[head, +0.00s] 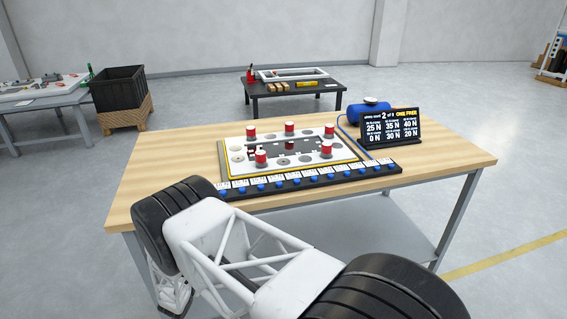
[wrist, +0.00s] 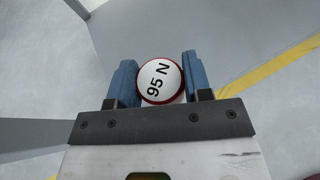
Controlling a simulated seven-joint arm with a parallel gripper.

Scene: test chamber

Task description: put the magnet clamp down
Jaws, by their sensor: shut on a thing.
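In the wrist view the magnet clamp (wrist: 160,80) has a round white top marked "95 N" and a red rim. My gripper (wrist: 158,62) is shut on it, with one blue finger on each side. Grey floor shows behind the clamp, with no tabletop under it in that view. In the head view I cannot make out my gripper or the held clamp, as my arm covers the lower part. Several similar red clamps with white tops, one of them here (head: 289,129), stand on a yellow-edged plate (head: 225,157) on the wooden table (head: 440,148).
A dark strip (head: 300,180) with white labels and blue knobs lies along the plate's front. A black sign (head: 391,128) and a blue tank (head: 370,110) stand to the right. Bare wood is free at the table's left and right. A yellow floor line (wrist: 270,65) shows in the wrist view.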

